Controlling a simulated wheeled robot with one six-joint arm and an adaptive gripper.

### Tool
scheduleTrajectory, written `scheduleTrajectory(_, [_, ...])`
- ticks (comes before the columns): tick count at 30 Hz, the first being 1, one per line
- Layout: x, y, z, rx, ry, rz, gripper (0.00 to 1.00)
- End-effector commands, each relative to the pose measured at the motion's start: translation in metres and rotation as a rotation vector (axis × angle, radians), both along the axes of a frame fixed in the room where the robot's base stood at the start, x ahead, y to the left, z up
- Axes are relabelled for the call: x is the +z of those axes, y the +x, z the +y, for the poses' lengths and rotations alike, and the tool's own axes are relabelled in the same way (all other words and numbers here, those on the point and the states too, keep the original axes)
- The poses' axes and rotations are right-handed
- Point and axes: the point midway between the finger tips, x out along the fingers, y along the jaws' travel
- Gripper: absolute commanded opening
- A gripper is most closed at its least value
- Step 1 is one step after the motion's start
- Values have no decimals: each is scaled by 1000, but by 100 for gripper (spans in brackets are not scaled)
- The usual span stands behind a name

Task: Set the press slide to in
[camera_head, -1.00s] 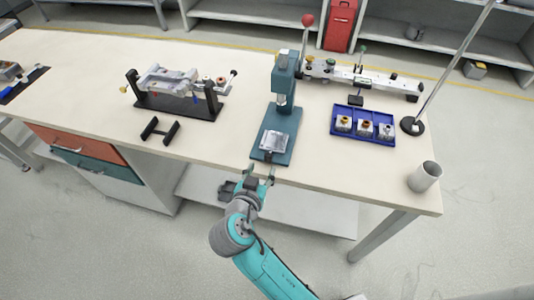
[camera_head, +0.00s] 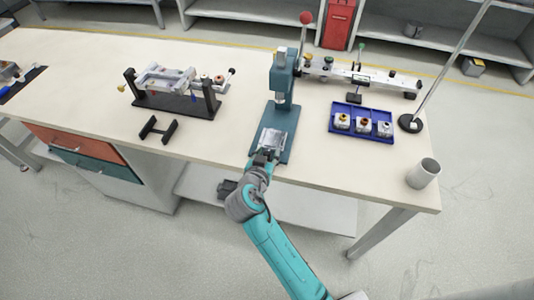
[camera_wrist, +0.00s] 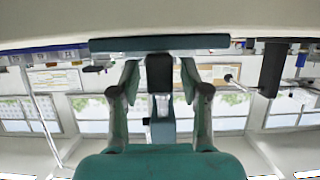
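The teal press (camera_head: 283,80) stands near the table's front edge, with a red-knobbed lever (camera_head: 307,19) at its top. Its slide (camera_head: 271,139), a silver plate, sits on the base in front of the column. My gripper (camera_head: 265,154) is at the front end of the slide and partly hides it. In the upside-down wrist view, the two teal fingers (camera_wrist: 159,80) are spread on either side of a dark block (camera_wrist: 160,72), which looks like the slide's handle. A small gap shows on each side of it. The press base (camera_wrist: 160,43) spans above them in that picture.
A blue tray (camera_head: 361,132) with several small parts lies right of the press. A black fixture (camera_head: 176,104) stands left, with a black H-shaped piece (camera_head: 158,129) before it. A grey cup (camera_head: 424,173) and a pole on a round base (camera_head: 410,123) are at the right.

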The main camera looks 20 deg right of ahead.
Motion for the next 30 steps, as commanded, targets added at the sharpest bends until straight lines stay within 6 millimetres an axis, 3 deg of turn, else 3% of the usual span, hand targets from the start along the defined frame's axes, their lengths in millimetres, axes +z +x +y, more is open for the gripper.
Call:
scheduleTrajectory(1, [0,0,0,0,0,0,28])
scheduleTrajectory(4, [0,0,0,0,0,0,2])
scheduleTrajectory(5, [0,0,0,0,0,0,0])
scheduleTrajectory(13, [0,3,-2,-1,0,0,0])
scheduleTrajectory(22, [0,35,-26,-2,1,1,0])
scheduleTrajectory(30, [0,36,-26,1,1,1,0])
